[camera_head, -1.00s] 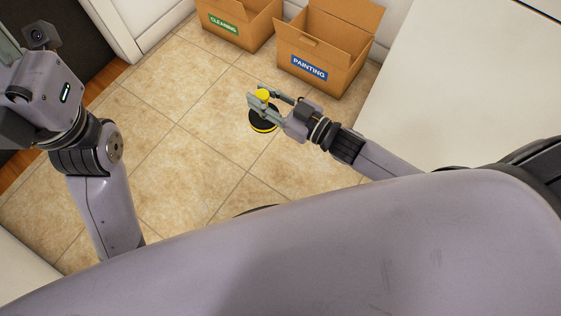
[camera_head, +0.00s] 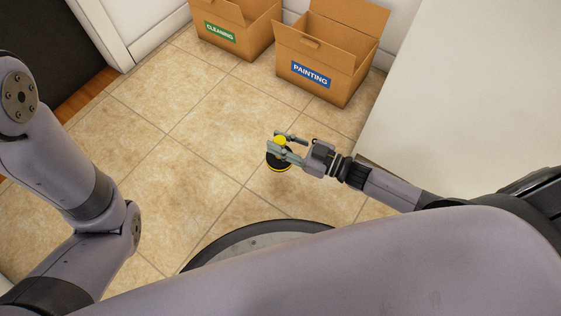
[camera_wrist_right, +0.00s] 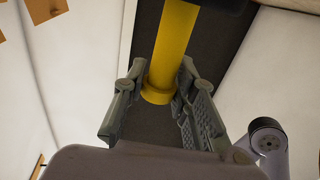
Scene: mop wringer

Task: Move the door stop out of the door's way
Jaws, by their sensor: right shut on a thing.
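The door stop has a yellow knob (camera_head: 280,140) on a post and a round black base (camera_head: 278,164) with a yellow rim. It is in the middle of the head view, over the tiled floor. My right gripper (camera_head: 274,144) is shut on its upper part, one finger on each side. In the right wrist view the yellow post (camera_wrist_right: 174,50) with its collar runs between the two grey fingers (camera_wrist_right: 155,105). I cannot tell whether the base touches the floor. Of my left arm only links show; its gripper is outside the view.
A cardboard box labelled PAINTING (camera_head: 325,60) and one labelled CLEANING (camera_head: 232,32) stand at the back by the wall. A dark doorway with a wooden floor strip (camera_head: 85,95) is at upper left. A white surface (camera_head: 460,90) fills the right. Tiles between are clear.

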